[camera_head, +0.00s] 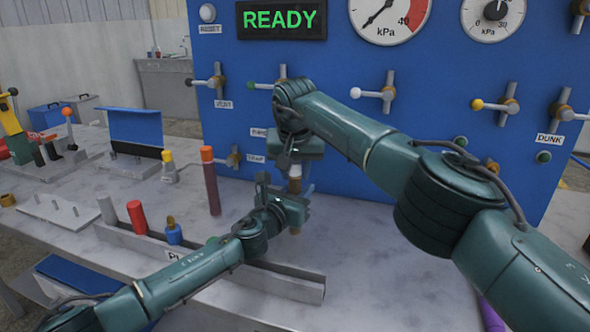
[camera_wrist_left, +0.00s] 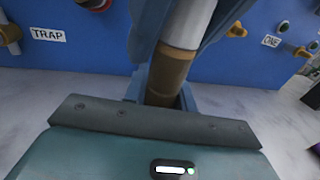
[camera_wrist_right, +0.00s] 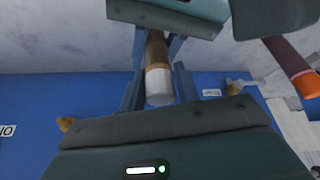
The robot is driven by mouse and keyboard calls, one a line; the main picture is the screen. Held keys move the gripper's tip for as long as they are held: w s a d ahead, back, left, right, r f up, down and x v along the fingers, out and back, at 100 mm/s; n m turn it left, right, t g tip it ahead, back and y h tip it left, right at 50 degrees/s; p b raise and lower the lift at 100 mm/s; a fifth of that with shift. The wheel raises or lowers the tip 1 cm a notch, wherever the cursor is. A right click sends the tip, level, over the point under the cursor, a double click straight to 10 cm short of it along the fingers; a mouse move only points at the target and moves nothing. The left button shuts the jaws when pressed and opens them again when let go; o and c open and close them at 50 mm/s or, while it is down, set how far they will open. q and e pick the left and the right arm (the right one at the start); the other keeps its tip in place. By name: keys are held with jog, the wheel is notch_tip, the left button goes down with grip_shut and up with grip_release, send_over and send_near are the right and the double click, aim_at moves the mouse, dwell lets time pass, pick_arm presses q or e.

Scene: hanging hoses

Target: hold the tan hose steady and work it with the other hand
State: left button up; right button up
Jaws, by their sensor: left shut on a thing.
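The tan hose (camera_head: 295,187) stands upright in front of the blue panel, with a white end piece (camera_head: 296,171) at its top. My left gripper (camera_head: 293,208) is shut on the hose below the white end. In the left wrist view the tan hose (camera_wrist_left: 168,75) sits between the fingers, its lower part hidden. My right gripper (camera_head: 296,157) is just above, pointing down. In the right wrist view its two fingers stand on either side of the white end (camera_wrist_right: 159,86), with gaps showing, so it is open around it.
A blue panel (camera_head: 330,90) with valves, gauges and a lit READY sign (camera_head: 281,19) rises close behind. An orange-topped dark red rod (camera_head: 211,180) stands left of my grippers. A grey rack (camera_head: 250,273) with red, grey and blue pieces lies in front. Table at right is clear.

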jog(key=c, duration=0.4)
jog(key=o, duration=0.9)
jog(key=shift+c, duration=0.2)
jog(key=shift+r, duration=0.1)
jog(key=v, duration=1.4)
jog(key=x, duration=1.2)
jog(key=shift+w, duration=0.2)
